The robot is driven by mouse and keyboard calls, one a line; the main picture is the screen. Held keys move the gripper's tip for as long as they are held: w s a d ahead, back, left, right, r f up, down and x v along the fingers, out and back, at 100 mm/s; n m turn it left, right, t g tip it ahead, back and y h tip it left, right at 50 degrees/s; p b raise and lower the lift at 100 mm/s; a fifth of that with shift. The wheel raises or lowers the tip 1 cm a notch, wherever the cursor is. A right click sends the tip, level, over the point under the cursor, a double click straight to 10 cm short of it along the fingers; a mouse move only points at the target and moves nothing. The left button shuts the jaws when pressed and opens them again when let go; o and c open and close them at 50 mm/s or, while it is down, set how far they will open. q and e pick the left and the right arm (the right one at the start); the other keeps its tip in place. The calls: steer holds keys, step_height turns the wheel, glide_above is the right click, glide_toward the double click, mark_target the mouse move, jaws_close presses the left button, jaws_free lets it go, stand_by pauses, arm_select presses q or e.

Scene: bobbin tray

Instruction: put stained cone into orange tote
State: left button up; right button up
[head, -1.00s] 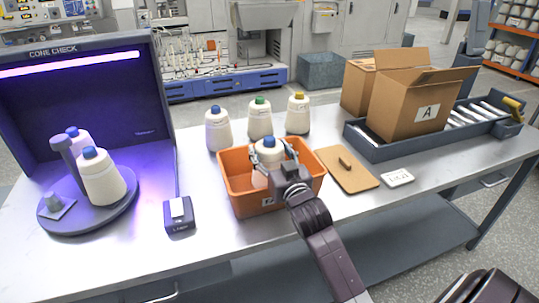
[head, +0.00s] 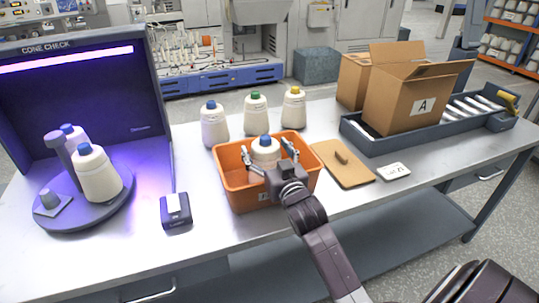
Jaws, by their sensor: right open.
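An orange tote (head: 241,196) stands on the table near the middle of the head view. A white cone with a blue top (head: 265,148) stands upright inside it. My right gripper (head: 272,160) is over the tote with its fingers spread open on either side of this cone, apart from it. I cannot see a stain on the cone, and its lower part is hidden by the tote and my gripper. My left gripper is not in view.
Three cones, blue-topped (head: 214,125), green-topped (head: 256,114) and yellow-topped (head: 293,108), stand behind the tote. More blue-topped cones (head: 98,175) stand in the lit check booth (head: 85,110). A brown board (head: 358,172) and a carton (head: 400,105) are right.

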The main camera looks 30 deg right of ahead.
steer(key=b+v, duration=0.1)
steer(key=v, duration=1.1)
stand_by(3.0)
